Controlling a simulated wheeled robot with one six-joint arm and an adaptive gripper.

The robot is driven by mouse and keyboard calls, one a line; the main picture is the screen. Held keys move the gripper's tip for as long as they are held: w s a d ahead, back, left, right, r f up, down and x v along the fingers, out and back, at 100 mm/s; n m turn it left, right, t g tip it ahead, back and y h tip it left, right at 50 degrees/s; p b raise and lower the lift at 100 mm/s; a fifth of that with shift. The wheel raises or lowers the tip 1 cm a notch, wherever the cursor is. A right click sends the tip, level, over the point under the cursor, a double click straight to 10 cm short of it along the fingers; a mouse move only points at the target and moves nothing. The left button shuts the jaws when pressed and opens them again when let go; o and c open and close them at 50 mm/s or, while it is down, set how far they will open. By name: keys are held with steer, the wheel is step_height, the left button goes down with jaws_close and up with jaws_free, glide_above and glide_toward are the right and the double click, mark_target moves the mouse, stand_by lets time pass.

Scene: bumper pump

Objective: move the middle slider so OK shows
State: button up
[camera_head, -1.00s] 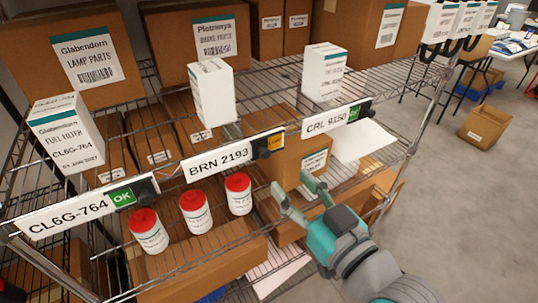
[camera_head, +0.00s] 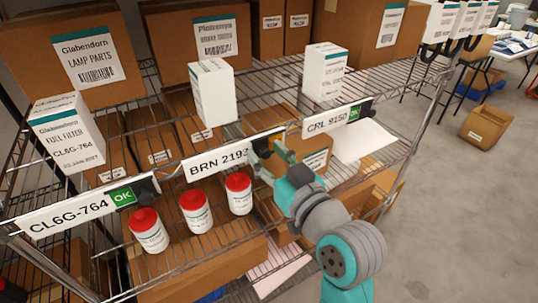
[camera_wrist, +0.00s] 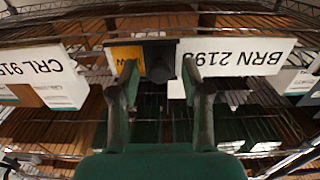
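The middle label strip (camera_head: 217,159) reads BRN 2193. In the wrist view the strip (camera_wrist: 240,57) is upside down, and a yellow window (camera_wrist: 124,58) ending in "W" shows beside the black slider (camera_wrist: 159,62). My gripper (camera_head: 268,148) is at the right end of this strip in the head view and hides the slider and window there. In the wrist view my gripper (camera_wrist: 159,72) is open, with one finger on each side of the slider. Small gaps seem to remain; contact is unclear.
The left strip (camera_head: 65,214) shows a green OK window (camera_head: 122,197). The right strip (camera_head: 325,121) has a green window (camera_head: 354,113). Red-capped bottles (camera_head: 239,194) stand below the middle strip, close left of my gripper. White cartons (camera_head: 212,92) stand above.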

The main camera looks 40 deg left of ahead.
jaws_close()
steer(key=shift+w, duration=0.1)
steer(key=shift+w+d, duration=0.4)
steer(key=shift+w, duration=0.5)
steer(key=shift+w+d, duration=0.4)
steer(key=shift+w, duration=0.45)
steer(key=shift+o, duration=1)
jaws_free()
steer(key=shift+w, duration=0.1)
steer(key=v, duration=1.2)
